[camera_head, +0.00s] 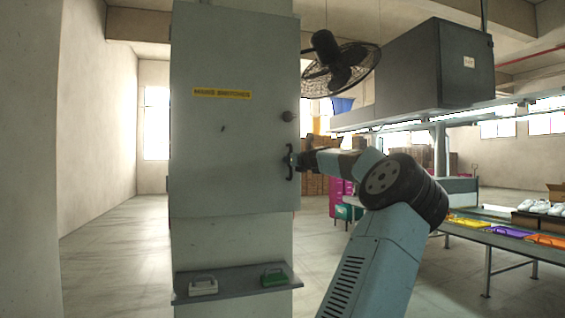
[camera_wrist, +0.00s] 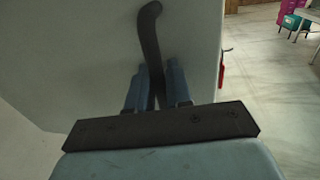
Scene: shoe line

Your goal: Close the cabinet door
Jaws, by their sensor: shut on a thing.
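The grey cabinet door (camera_head: 232,150) faces me on a pillar, with a yellow label (camera_head: 222,93) and a round dark knob (camera_head: 288,116) near its right edge. Its dark bar handle (camera_head: 291,172) is below the knob; it also shows as a curved black bar in the wrist view (camera_wrist: 150,35). My gripper (camera_head: 297,161) reaches in from the right and is shut on the handle; the wrist view shows its two fingers (camera_wrist: 155,88) on either side of the bar. I cannot tell whether a gap is left between the door and its cabinet.
A shelf (camera_head: 236,284) below the door holds a white-handled item (camera_head: 203,286) and a green one (camera_head: 273,277). A fan (camera_head: 340,62) hangs at upper right. A table (camera_head: 500,238) with colored trays stands right. Open floor (camera_head: 115,250) lies left.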

